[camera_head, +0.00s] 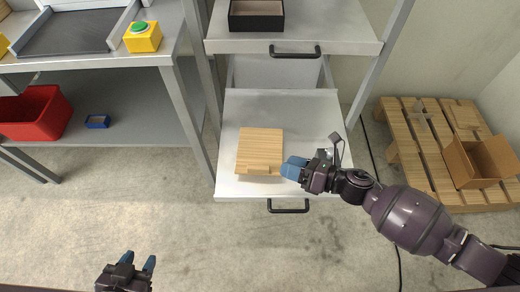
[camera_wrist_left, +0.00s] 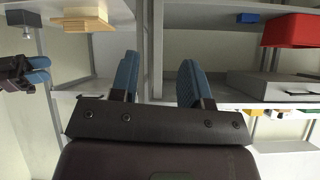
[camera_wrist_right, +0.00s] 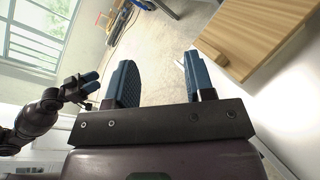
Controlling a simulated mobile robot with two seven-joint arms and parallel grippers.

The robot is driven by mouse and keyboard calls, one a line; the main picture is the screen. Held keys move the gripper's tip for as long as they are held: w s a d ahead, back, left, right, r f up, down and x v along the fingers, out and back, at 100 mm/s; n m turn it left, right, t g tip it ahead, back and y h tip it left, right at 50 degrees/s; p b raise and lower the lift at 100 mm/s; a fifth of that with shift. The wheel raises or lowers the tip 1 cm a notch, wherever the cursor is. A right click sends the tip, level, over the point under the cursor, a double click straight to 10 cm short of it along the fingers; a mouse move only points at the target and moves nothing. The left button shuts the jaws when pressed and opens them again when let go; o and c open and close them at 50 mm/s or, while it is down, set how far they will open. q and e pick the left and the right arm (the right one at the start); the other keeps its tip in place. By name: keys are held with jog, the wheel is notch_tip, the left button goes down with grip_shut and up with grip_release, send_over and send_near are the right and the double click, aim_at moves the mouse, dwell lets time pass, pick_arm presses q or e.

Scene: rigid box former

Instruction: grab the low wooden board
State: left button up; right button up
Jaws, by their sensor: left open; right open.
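The low wooden board (camera_head: 260,145) is a light square slab with a narrow block along its front edge. It lies flat on the white lower pull-out shelf (camera_head: 305,118). My right gripper (camera_head: 293,167) is beside the board's front right corner, open and empty; I cannot tell whether it touches the board. In the right wrist view the board (camera_wrist_right: 262,30) is at the upper right, outside the open fingers (camera_wrist_right: 162,78). My left gripper (camera_head: 138,264) is open and empty, low at the front left, well away from the board. The left wrist view also shows the board (camera_wrist_left: 87,20).
A dark tray (camera_head: 256,14) sits on the shelf above, which has a black handle (camera_head: 295,51). The lower shelf has its own handle (camera_head: 288,206). A table with a red bin (camera_head: 36,112) stands left. A pallet (camera_head: 410,150) with a cardboard box (camera_head: 480,160) is right.

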aim_at(262, 167)
jog(key=w+d+f+n+g+h+b, duration=0.25)
jog(key=w+f+n+g, duration=0.3)
jog(key=n, duration=0.65)
jog(key=shift+y, duration=0.45)
jog(key=x, duration=0.4)
jog(key=s+b+x, duration=0.1)
jog(key=x, duration=0.1)
jog(key=shift+f, duration=0.3)
jog(key=b+x, duration=0.1)
jog(key=x, duration=0.3)
jog(key=shift+a+f, duration=0.1)
jog(key=shift+f, duration=0.05)
jog(key=shift+w+a, duration=0.1)
jog(key=shift+a, duration=0.05)
pick_arm(q)
jog(key=shift+w+d+f+m, duration=0.2)
jog(key=shift+w+f+m, duration=0.05)
jog(key=shift+f, duration=0.35)
jog(key=shift+w+d+f+m, duration=0.15)
jog(key=shift+w+f+m, duration=0.1)
jog(key=shift+f, duration=0.3)
pick_arm(e)
jog(key=c, duration=0.9)
pick_arm(q)
jog(key=shift+s+a+f, duration=0.1)
jog(key=shift+s+f, duration=0.05)
jog(key=shift+s, duration=0.35)
pick_arm(e)
grip_shut()
